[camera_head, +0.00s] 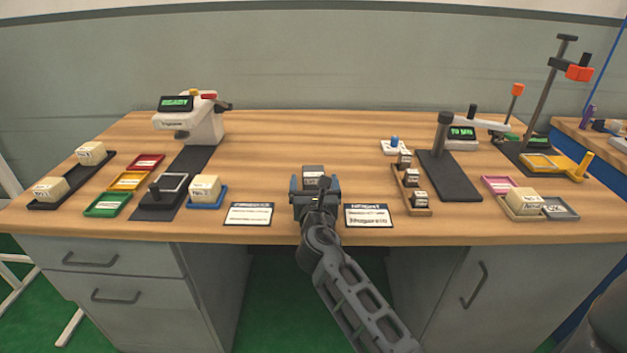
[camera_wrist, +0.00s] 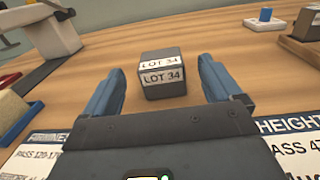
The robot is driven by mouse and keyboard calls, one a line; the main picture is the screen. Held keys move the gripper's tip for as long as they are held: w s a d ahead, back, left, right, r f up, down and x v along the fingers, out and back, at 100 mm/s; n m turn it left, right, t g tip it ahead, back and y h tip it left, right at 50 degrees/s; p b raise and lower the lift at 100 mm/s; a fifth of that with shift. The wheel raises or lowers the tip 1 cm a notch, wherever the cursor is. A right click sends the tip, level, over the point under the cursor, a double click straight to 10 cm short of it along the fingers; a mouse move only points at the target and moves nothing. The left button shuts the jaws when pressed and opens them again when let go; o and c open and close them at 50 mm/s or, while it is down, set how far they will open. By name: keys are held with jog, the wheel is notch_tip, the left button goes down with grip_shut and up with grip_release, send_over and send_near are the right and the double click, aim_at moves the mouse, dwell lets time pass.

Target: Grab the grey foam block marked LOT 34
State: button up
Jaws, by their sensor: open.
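The grey foam block (camera_wrist: 162,73) stands on the wooden table just ahead of my gripper in the wrist view, with LOT 34 labels on its top and front faces. In the head view the block (camera_head: 313,171) sits near the middle of the table, its lower part hidden by my gripper. My gripper (camera_wrist: 163,85) is open, with one blue finger to the left and one to the right of the block's line. The fingers look apart from the block, with a gap on both sides. My gripper also shows in the head view (camera_head: 314,186).
Two printed cards, a left one (camera_head: 248,214) and a right one (camera_head: 369,216), lie either side of my gripper. A wooden rack (camera_head: 410,205) with small dark blocks stands right. A blue tray (camera_head: 207,202) with a cream block is left. The table behind the grey block is clear.

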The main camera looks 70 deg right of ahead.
aim_at(313, 170)
jog(key=x, duration=0.5)
jog(key=shift+w+d, duration=0.1)
jog(key=shift+d, duration=0.2)
jog(key=c, duration=1)
jog(key=shift+r, duration=0.1)
jog(key=shift+c, duration=0.2)
